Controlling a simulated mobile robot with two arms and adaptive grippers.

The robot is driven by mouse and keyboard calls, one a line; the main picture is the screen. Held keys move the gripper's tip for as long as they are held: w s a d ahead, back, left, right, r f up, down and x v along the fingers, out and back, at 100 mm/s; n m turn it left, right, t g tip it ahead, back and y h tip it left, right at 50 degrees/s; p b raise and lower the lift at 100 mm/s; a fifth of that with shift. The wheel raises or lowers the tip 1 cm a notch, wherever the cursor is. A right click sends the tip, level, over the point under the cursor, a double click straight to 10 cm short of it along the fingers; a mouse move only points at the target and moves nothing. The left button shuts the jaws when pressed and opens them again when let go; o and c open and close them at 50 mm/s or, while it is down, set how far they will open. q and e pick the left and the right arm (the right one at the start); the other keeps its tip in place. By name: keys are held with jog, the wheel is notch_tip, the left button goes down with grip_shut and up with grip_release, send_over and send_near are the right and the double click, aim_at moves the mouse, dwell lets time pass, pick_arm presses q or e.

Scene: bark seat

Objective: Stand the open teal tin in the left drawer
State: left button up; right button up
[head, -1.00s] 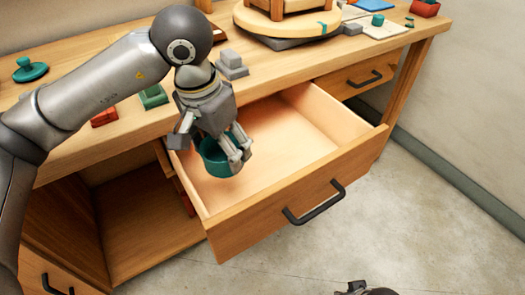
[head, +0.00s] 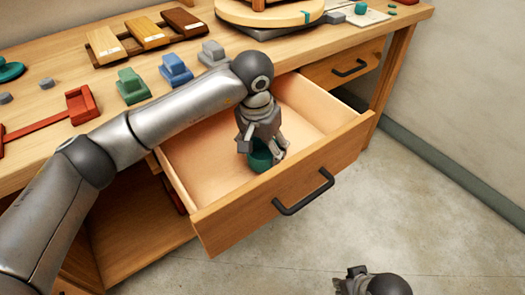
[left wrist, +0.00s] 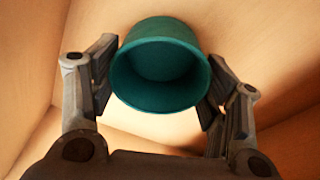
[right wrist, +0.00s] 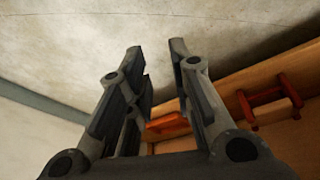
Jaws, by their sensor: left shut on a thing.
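The teal tin (head: 261,161) is open-topped and sits low inside the pulled-out wooden drawer (head: 257,205). My left gripper (head: 262,148) reaches down into the drawer and is shut on the tin. In the left wrist view the tin (left wrist: 160,65) lies between the two fingers, its mouth towards the camera and empty. Whether its base touches the drawer floor I cannot tell. My right gripper (right wrist: 157,55) is empty, with a gap between its fingertips; it also shows at the bottom of the head view (head: 350,278).
The drawer's floor around the tin is bare. Another drawer (head: 345,70) at the right is shut. On the bench top are green (head: 132,86), blue (head: 176,69) and grey (head: 212,53) blocks, a red tool (head: 80,105) and a round wooden turntable (head: 270,14).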

pick_arm(q)
jog(key=shift+f, duration=0.5)
pick_arm(e)
jog(key=shift+r, duration=0.4)
pick_arm(q)
jog(key=shift+f, duration=0.1)
pick_arm(e)
jog(key=shift+f, duration=0.1)
pick_arm(q)
jog(key=o, duration=1.2)
jog(key=shift+c, duration=0.2)
pick_arm(e)
jog(key=shift+s, duration=0.25)
jog(key=shift+r, duration=0.2)
pick_arm(q)
jog(key=shift+a+r, duration=0.1)
jog(key=shift+r, duration=0.35)
notch_tip(320, 180, up, 11)
jog(key=s+p, duration=0.1)
jog(key=shift+s+a, duration=0.25)
jog(key=shift+a, duration=0.2)
pick_arm(e)
jog(key=x, duration=0.5)
jog(key=shift+s+f, duration=0.2)
jog(key=shift+f, duration=0.1)
